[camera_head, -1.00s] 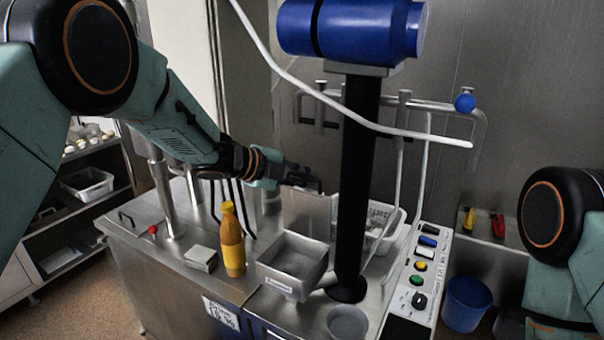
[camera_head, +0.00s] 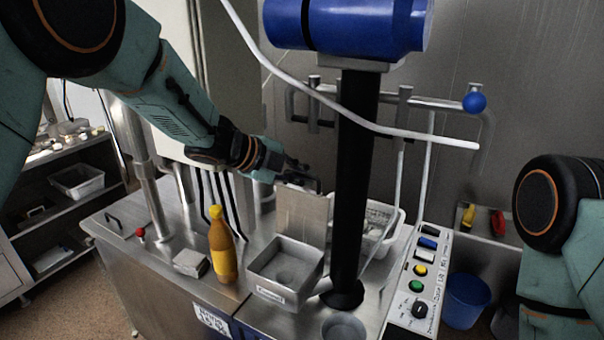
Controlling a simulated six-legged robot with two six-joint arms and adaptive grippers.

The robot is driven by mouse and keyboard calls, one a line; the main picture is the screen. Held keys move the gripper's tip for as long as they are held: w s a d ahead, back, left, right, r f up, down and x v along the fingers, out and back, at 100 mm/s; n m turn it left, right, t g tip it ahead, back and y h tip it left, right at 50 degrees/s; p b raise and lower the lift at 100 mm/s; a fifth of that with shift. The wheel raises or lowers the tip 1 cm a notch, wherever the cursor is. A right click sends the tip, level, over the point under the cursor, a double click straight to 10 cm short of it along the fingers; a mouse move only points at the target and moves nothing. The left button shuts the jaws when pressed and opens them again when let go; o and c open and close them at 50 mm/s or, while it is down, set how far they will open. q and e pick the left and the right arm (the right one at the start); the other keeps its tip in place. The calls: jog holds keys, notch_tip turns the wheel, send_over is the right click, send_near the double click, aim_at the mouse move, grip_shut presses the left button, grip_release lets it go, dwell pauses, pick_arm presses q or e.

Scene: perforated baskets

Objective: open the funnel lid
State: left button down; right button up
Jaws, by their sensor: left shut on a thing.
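The funnel (camera_head: 258,285) is a square metal box with a small label on its front, left of the black column. Its metal lid (camera_head: 302,214) stands raised, roughly upright, behind the funnel opening. My left gripper (camera_head: 308,183) is at the top edge of the lid, shut on it. The fingertips are small and dark here, so the exact contact is hard to see. My right arm (camera_head: 552,215) shows at the right edge, but its gripper is out of view.
An orange bottle (camera_head: 222,246) with a yellow cap stands left of the funnel. A black column (camera_head: 354,180) stands right of it, with a white perforated basket (camera_head: 392,238) behind. A control panel (camera_head: 419,285) and a blue bucket (camera_head: 466,301) are to the right.

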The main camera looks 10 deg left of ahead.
pick_arm(q)
jog(key=shift+f, duration=0.1)
jog(key=c, duration=1.4)
grip_release()
jog(key=shift+c, duration=0.2)
